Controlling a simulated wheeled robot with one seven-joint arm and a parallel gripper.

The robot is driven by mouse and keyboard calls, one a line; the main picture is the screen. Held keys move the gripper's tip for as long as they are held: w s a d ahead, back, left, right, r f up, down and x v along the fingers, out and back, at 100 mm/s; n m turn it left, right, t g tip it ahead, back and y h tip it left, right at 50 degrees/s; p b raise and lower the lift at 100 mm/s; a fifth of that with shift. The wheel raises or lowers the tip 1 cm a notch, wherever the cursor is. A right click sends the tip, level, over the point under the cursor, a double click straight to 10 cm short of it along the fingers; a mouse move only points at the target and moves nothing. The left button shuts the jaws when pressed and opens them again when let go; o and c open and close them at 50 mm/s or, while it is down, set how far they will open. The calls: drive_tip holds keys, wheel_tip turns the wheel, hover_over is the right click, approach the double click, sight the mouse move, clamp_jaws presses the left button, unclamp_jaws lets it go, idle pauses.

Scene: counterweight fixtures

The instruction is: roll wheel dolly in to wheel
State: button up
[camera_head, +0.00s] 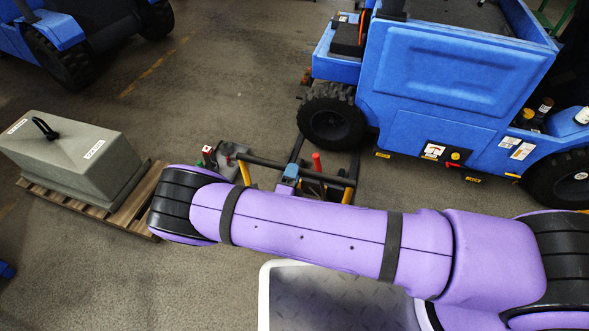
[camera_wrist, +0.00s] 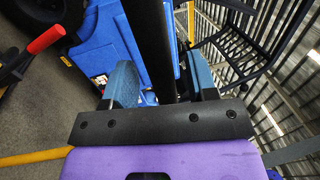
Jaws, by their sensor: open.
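The wheel dolly (camera_head: 325,177) is a low dark frame with a black crossbar, yellow uprights and a red lever. In the head view it stands just in front of the blue vehicle's black wheel (camera_head: 332,124), with dark rails reaching toward the tyre. In the wrist view the dolly's black bar (camera_wrist: 150,35) runs between the two blue-grey fingers of my gripper (camera_wrist: 158,68). The fingers are apart, one on each side of the bar; whether they touch it cannot be told. In the head view my arm hides most of my gripper and the dolly's near part.
The blue vehicle (camera_head: 445,85) fills the upper right. A grey counterweight block (camera_head: 75,150) sits on a wooden pallet (camera_head: 132,215) at the left. Another blue vehicle (camera_head: 60,30) stands at the upper left. The floor between them is open.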

drive_tip(key=shift+x, duration=0.95)
